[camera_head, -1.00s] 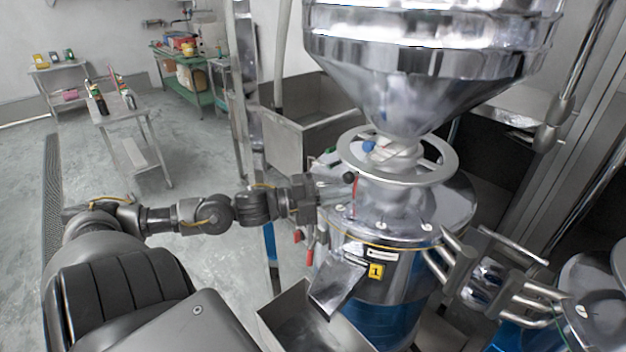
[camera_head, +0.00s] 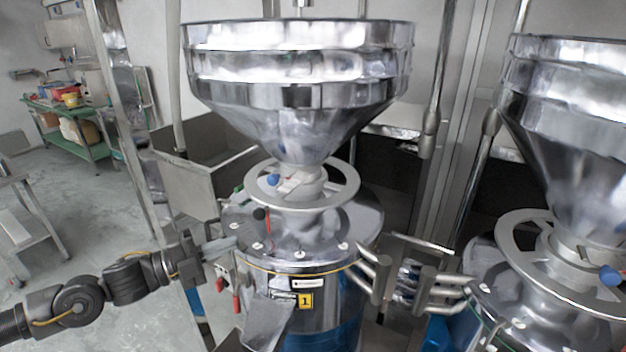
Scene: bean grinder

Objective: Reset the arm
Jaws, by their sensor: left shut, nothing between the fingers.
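My left arm comes in from the lower left. My left gripper (camera_head: 222,245) is shut and empty, its fingers at the left side of the near bean grinder (camera_head: 345,262). I cannot tell whether the fingertips touch the grinder. The grinder has a large steel hopper (camera_head: 298,80), a ring below it, a blue knob (camera_head: 272,180), a red lever with a black tip (camera_head: 261,215) and a yellow label with a 1 (camera_head: 305,300). My right gripper does not show.
A second grinder (camera_head: 570,130) stands at the right, with tubular steel handles (camera_head: 415,280) between the two. A steel sink (camera_head: 190,185) is behind at left. A green table (camera_head: 75,140) with goods stands farther back. Open floor lies at left.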

